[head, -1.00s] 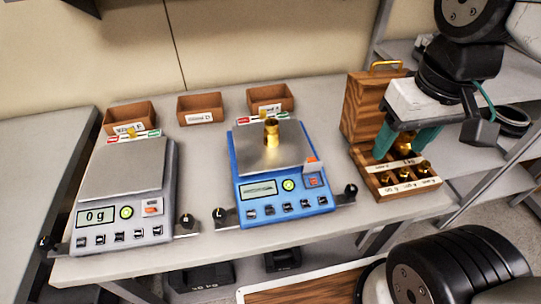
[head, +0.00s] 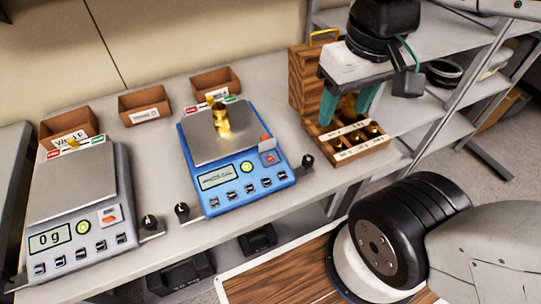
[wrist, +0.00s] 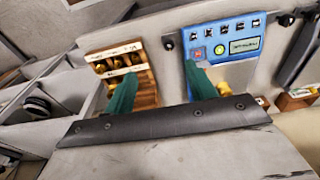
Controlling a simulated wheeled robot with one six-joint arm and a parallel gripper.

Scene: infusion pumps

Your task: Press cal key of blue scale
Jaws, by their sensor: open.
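The blue scale (head: 236,178) stands mid-table in the head view, with a brass weight (head: 220,118) on its steel pan. Its front panel has a display, a green round button, an orange-red key (head: 270,157) and a row of dark keys (head: 248,190); the key labels are too small to read. In the wrist view the blue scale (wrist: 237,35) appears upside down, partly hidden by a finger. My gripper (head: 348,110) is open and empty, its teal fingers above the wooden weight box, right of the scale. It also shows in the wrist view (wrist: 162,90).
A grey scale (head: 82,200) reading 0 g stands at left. Brown trays (head: 145,104) line the back. The wooden weight box (head: 345,150) with its upright lid holds several brass weights. Black knobs (head: 308,161) flank the blue scale. Shelving stands at right.

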